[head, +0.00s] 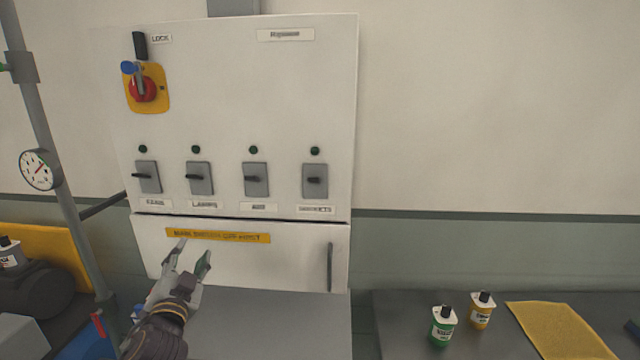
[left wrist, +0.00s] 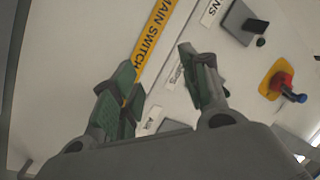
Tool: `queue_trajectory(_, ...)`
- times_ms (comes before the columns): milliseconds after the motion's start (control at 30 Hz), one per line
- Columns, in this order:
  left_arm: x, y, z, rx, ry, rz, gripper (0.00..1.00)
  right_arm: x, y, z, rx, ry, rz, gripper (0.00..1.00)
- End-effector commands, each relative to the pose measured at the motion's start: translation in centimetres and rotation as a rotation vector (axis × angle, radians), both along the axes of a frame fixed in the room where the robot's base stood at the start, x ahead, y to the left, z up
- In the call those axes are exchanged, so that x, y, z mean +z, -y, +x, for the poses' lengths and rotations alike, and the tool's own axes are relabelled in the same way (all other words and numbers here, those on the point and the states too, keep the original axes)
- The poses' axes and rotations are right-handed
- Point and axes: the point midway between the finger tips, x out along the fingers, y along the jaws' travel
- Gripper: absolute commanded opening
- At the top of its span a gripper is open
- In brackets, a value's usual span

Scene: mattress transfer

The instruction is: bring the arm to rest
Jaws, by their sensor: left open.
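My left gripper (head: 190,254) is in front of the lower door of a white electrical cabinet (head: 240,90), just below a yellow label strip (head: 218,236). Its two fingers are spread with nothing between them. In the left wrist view the open gripper (left wrist: 160,95) has green pads, and the yellow strip (left wrist: 155,35) and the cabinet face lie beyond it. I cannot tell whether a fingertip touches the door. My right gripper is not in view.
The cabinet has a red rotary switch (head: 143,89) with a blue piece on it, and several grey switches. A grey pipe with a gauge (head: 40,170) stands left. At right, a dark bench holds a green bottle (head: 443,326), a yellow bottle (head: 482,310) and a yellow cloth (head: 560,331).

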Motion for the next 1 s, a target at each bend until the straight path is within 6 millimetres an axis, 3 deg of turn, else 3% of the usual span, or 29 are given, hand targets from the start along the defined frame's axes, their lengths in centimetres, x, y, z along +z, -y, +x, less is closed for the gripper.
queue_trajectory(33,-2.2,-0.1,-0.5,0.016,-0.059,-0.045,0.45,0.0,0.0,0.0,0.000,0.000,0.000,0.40)
queue_trajectory(267,-11.7,-0.2,-4.0,0.086,-0.342,-0.223,0.45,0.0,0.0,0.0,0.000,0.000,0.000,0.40)
queue_trajectory(600,-24.1,2.3,-12.9,0.159,-0.789,-0.451,0.45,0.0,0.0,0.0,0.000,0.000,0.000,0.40)
queue_trajectory(800,-28.3,4.4,-18.1,0.172,-0.998,-0.543,0.45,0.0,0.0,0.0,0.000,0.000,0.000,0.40)
queue_trajectory(1000,-30.4,5.9,-21.8,0.174,-1.134,-0.600,0.45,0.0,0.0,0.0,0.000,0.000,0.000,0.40)
